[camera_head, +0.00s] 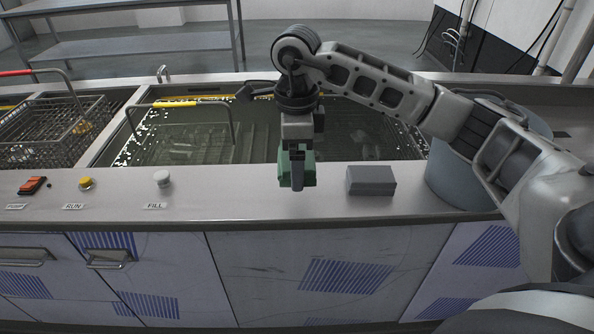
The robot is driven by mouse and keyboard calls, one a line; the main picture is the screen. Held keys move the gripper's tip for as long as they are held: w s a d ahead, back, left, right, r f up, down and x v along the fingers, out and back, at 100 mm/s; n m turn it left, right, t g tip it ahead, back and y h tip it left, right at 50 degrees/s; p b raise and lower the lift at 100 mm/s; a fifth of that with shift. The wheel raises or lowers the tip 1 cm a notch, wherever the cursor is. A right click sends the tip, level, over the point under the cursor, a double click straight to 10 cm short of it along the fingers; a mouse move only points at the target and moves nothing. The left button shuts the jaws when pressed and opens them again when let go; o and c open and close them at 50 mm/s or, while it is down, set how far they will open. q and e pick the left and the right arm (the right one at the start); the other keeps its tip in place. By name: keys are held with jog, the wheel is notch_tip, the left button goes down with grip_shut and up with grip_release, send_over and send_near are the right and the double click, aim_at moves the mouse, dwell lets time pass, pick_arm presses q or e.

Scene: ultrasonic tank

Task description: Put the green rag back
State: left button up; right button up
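My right arm reaches in from the right, with its gripper (297,183) pointing down over the front counter. The gripper is shut on the green rag (284,170), which shows on both sides of the grey fingers. The middle of the rag is hidden behind the fingers. I cannot tell whether the rag touches the counter top. My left gripper is not in view.
A grey block (371,181) lies on the counter just right of the rag. A grey-blue bucket (447,180) stands farther right, partly behind my arm. Behind is the liquid-filled tank (180,145) with a submerged basket. A wire basket (40,140) sits left; counter controls (163,178) are front left.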

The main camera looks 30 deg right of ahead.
jog(key=w+f, duration=0.1)
jog(key=w+d+f, duration=0.1)
jog(key=f, duration=0.1)
jog(key=w+d+f, duration=0.1)
jog(key=shift+f, duration=0.3)
jog(key=shift+d+f+p, duration=0.1)
jog(key=shift+f+p, duration=0.45)
jog(key=shift+f, duration=1.05)
